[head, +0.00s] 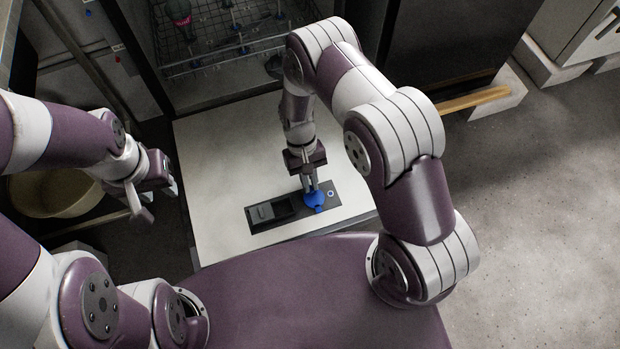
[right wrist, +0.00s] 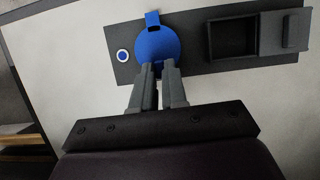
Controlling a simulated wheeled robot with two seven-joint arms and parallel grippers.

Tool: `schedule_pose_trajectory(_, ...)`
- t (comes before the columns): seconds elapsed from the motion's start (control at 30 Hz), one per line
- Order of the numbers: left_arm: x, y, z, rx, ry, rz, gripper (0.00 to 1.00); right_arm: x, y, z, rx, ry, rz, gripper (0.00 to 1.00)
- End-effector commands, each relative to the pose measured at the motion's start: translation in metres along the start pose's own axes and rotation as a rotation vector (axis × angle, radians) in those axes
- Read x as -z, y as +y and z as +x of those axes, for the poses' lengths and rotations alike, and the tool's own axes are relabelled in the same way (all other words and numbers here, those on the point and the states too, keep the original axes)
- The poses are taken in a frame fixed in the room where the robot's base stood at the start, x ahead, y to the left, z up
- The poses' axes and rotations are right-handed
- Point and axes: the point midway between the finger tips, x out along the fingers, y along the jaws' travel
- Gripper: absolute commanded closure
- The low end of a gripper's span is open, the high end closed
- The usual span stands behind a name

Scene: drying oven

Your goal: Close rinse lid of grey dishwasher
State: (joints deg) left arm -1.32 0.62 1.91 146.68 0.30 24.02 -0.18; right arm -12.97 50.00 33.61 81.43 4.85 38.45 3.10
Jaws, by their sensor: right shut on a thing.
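The grey dishwasher's door (head: 217,147) lies folded down flat, its pale inner face up. A dark dispenser panel (head: 343,207) is set in that door. The blue rinse lid (head: 314,200) sits at the right part of the panel in the head view. It also shows in the right wrist view (right wrist: 156,44), a round disc with a tab at its far edge. My right gripper (head: 309,187) is shut on the near edge of the rinse lid; its fingertips (right wrist: 158,70) hide that edge.
A dark sliding compartment (head: 272,211) sits beside the lid on the panel. A beige bowl (head: 55,194) stands at left. Grey floor (head: 545,170) is clear at right.

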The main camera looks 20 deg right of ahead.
Motion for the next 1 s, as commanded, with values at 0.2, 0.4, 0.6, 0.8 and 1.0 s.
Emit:
schedule_pose_trajectory(0.2, 0.000, 0.000, 0.000, 0.000, 0.000, 0.000, 0.62, 0.000, 0.000, 0.000, 0.000, 0.000, 0.000, 0.75)
schedule_pose_trajectory(0.4, 0.000, 0.000, 0.000, 0.000, 0.000, 0.000, 0.62, 0.000, 0.000, 0.000, 0.001, 0.000, 0.001, 0.62)
schedule_pose_trajectory(0.6, 0.000, 0.000, -0.003, 0.000, 0.000, 0.000, 0.62, 0.000, 0.000, -0.009, 0.001, 0.003, 0.001, 0.62)
schedule_pose_trajectory(0.8, 0.002, 0.000, -0.020, 0.000, 0.000, 0.000, 0.62, -0.001, 0.000, -0.060, 0.001, 0.005, 0.002, 0.62)
schedule_pose_trajectory(1.0, 0.004, 0.000, -0.030, 0.000, 0.000, 0.000, 0.62, -0.001, 0.000, -0.107, 0.000, 0.003, 0.001, 0.62)
